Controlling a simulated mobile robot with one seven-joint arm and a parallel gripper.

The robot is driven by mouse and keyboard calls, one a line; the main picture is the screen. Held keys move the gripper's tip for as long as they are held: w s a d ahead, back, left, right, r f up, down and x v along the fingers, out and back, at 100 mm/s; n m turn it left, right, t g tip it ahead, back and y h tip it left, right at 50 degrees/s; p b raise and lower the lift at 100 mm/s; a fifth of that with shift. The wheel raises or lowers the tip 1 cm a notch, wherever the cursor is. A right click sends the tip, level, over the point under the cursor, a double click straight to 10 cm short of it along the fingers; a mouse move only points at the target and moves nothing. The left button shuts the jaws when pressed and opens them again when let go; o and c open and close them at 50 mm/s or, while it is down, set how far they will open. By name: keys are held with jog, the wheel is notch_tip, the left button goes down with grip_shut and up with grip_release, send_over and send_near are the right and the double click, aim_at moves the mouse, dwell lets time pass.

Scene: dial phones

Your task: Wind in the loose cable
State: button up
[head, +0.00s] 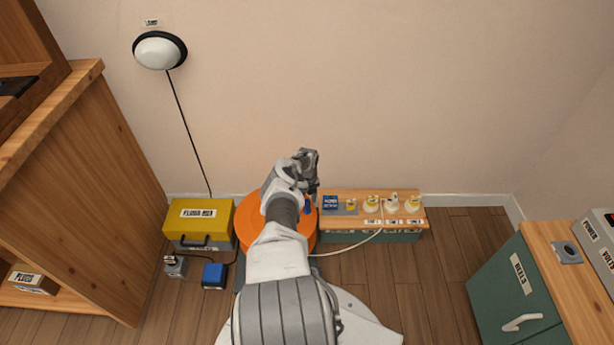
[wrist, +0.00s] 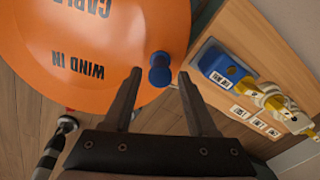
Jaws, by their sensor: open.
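A large orange cable reel (head: 252,230) stands on the floor, partly hidden by my arm. In the wrist view its orange face (wrist: 90,45) carries the words "WIND IN". A blue knob (wrist: 159,68) sits near the reel's edge. My gripper (wrist: 160,73) is open, its two fingertips on either side of the knob in the picture. I cannot tell whether either finger touches it. A pale cable (head: 352,247) runs in a slack curve from the low wooden bench towards the reel. Where it meets the reel is hidden behind my arm.
The low bench (head: 340,194) right of the reel bears a blue plug block (head: 330,202) and several yellow-white plugs. A yellow box (head: 198,218) and a small blue box (head: 214,275) are left. A green cabinet (head: 512,290) stands right.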

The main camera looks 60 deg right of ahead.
notch_tip(320, 180, up, 14)
jog(key=p, duration=0.6)
jog(key=shift+r, duration=0.15)
